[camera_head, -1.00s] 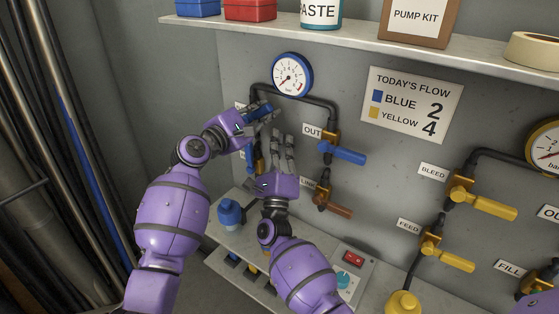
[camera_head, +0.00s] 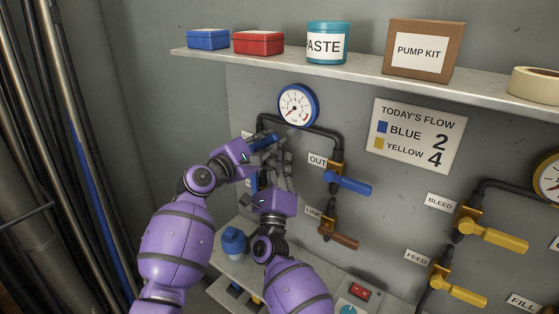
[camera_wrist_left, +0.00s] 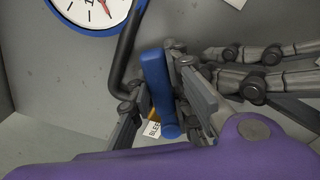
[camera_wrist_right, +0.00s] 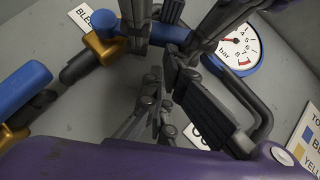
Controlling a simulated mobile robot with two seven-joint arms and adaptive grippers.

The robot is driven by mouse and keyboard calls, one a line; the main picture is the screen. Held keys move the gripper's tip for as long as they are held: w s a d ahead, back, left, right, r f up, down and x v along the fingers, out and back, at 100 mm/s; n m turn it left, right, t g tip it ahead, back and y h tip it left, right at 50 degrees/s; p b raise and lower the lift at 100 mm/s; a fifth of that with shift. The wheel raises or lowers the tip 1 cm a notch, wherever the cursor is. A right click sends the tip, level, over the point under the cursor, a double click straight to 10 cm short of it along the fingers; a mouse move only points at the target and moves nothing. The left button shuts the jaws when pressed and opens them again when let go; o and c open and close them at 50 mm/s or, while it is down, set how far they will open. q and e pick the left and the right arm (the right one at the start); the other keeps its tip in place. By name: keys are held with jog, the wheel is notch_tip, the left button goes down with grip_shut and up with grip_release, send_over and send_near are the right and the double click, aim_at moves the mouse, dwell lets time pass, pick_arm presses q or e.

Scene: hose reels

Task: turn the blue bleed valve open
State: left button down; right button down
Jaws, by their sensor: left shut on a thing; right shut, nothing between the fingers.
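The blue bleed valve has a blue lever (camera_head: 263,142) at the left end of the dark pipe below the blue-rimmed gauge (camera_head: 298,106). My left gripper (camera_head: 270,144) is shut on this lever, which also shows between its fingers in the left wrist view (camera_wrist_left: 157,88). In the right wrist view the lever (camera_wrist_right: 172,33) leaves a brass body (camera_wrist_right: 101,50) beside a partly hidden "BLEED" label (camera_wrist_right: 82,14). My right gripper (camera_head: 282,172) is shut and empty just below my left one. The gauge's red needle points to the lower left.
A blue OUT lever (camera_head: 348,184) and an orange-brown LINK lever (camera_head: 343,240) are to the right. Another blue lever (camera_wrist_right: 22,88) lies below the bleed valve. A sign (camera_head: 415,136) gives blue 2, yellow 4. A shelf (camera_head: 350,73) overhangs the panel.

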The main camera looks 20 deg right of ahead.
pick_arm(q)
jog(key=c, duration=1.6)
grip_release()
jog(key=shift+f, duration=0.1)
pick_arm(e)
jog(key=shift+w+a+r, duration=0.1)
jog(key=shift+a+r, duration=0.1)
jog(key=shift+r, duration=0.35)
pick_arm(q)
jog(key=shift+a, duration=0.1)
